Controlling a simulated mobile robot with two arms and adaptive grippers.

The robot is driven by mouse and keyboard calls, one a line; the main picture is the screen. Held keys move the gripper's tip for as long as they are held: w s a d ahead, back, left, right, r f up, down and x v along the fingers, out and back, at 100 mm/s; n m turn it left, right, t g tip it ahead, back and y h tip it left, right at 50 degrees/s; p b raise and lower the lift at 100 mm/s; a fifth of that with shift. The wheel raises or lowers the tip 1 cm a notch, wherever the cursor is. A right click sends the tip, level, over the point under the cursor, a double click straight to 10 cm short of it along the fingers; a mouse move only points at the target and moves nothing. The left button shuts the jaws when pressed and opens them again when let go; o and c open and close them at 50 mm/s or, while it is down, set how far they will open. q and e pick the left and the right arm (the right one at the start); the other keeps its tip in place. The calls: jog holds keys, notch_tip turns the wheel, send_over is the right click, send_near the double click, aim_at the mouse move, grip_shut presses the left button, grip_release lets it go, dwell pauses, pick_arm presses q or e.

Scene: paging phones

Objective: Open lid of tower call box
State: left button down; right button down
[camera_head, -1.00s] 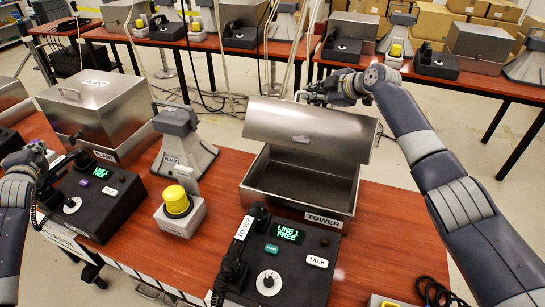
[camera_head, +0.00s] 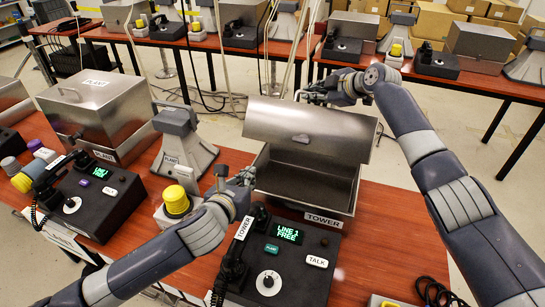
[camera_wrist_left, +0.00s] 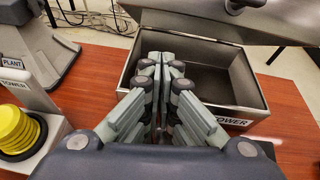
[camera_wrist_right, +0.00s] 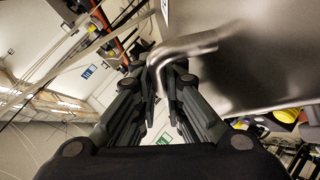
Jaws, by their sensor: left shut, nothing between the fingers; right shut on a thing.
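The tower call box (camera_head: 340,190) is a metal box, labelled TOWER on its front, behind the tower phone. Its lid (camera_head: 305,128) is raised and tilted back, and the empty-looking inside shows. My right gripper (camera_head: 318,95) is at the lid's back right and is shut on the lid's metal handle (camera_wrist_right: 185,50), as the right wrist view shows. My left gripper (camera_head: 245,178) is shut and empty, at the front left corner of the box. In the left wrist view its fingers (camera_wrist_left: 165,65) are together in front of the open box (camera_wrist_left: 255,105).
The tower phone (camera_head: 275,262) with its handset stands in front of the box. A yellow-topped button (camera_head: 176,200) and a PLANT lamp stand (camera_head: 183,160) are to the left. A closed PLANT box (camera_head: 95,105) stands further left. The table right of the box is clear.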

pick_arm(q)
jog(key=shift+s+d+f+m, duration=0.15)
jog(key=shift+s+d+m, duration=0.25)
jog(key=shift+d, duration=0.15)
jog(key=shift+s+d+f+m, duration=0.1)
jog(key=shift+s+d+m, duration=0.25)
jog(key=shift+d, duration=0.2)
jog(key=shift+w+d+f, duration=0.1)
jog(key=shift+w+d, duration=0.05)
jog(key=w+d, duration=0.3)
jog(key=w, duration=0.7)
jog(key=shift+w+d, duration=0.15)
jog(key=shift+w, duration=0.1)
jog(key=shift+w+d+r, duration=0.1)
jog(key=shift+w+r, duration=0.35)
jog(key=shift+r, duration=0.25)
pick_arm(e)
jog(key=c, duration=1.9)
grip_release()
jog(key=shift+c, duration=0.2)
